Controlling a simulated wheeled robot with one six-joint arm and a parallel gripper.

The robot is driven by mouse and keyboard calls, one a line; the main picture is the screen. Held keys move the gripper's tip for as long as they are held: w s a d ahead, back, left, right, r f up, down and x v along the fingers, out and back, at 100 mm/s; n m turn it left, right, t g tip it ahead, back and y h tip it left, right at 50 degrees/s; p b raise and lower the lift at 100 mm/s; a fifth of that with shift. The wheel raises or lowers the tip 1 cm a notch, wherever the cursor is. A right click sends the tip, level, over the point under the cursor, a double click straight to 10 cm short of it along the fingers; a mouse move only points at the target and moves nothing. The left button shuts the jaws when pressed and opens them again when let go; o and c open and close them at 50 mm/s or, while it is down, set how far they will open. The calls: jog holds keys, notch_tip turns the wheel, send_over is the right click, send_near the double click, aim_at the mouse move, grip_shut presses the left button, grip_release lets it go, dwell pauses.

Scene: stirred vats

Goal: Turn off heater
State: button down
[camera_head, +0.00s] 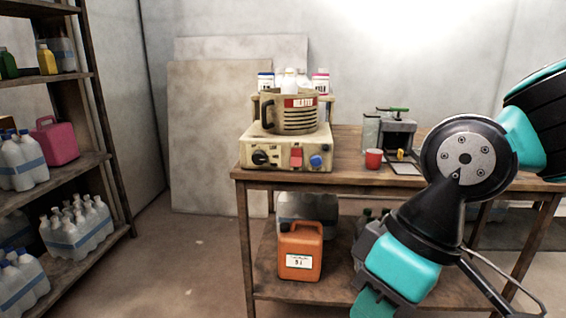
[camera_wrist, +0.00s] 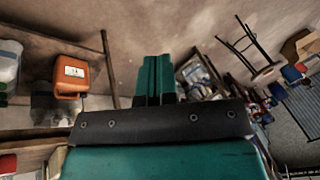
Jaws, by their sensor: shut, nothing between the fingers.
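The heater (camera_head: 285,147) is a beige box on the left end of the wooden table in the head view. Its front has a black knob (camera_head: 260,157), a red switch (camera_head: 296,156) and a blue knob (camera_head: 316,161). A beige vat (camera_head: 289,118) with a handle and a red label sits on top. My gripper (camera_wrist: 157,60) shows in the wrist view with its teal fingers together and nothing between them. It is apart from the heater, which I cannot make out in the wrist view.
A red cup (camera_head: 373,159) and a grey device (camera_head: 397,133) stand on the table (camera_head: 345,180) right of the heater. An orange canister (camera_head: 300,252) is on the lower shelf. A bottle rack (camera_head: 113,130) stands at left, with clear floor between it and the table.

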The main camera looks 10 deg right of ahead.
aim_at(295, 166)
jog(key=w+r+m+t+h+p, duration=0.1)
jog(key=w+r+m+t+h, duration=0.1)
jog(key=w, duration=1.1)
jog(key=w+r+m+t+h+p, duration=0.2)
jog(key=w+m, duration=0.3)
jog(key=w, duration=0.8)
jog(key=w+d+r+m+t+h+p, duration=0.1)
jog(key=w+r+m+t+h+p, duration=0.1)
jog(key=w, duration=1.2)
jog(key=shift+r+m+t+h, duration=0.3)
jog(key=shift+m+t+h, duration=0.1)
jog(key=shift+m+t, duration=0.45)
jog(key=shift+w+d, duration=0.1)
jog(key=x, duration=1.2)
jog(key=shift+w+d+r, duration=0.1)
jog(key=shift+w+d, duration=0.05)
jog(key=shift+w, duration=0.3)
jog(key=shift+w+d+f+p, duration=0.15)
jog(key=shift+w+f+p, duration=0.15)
jog(key=shift+w, duration=0.25)
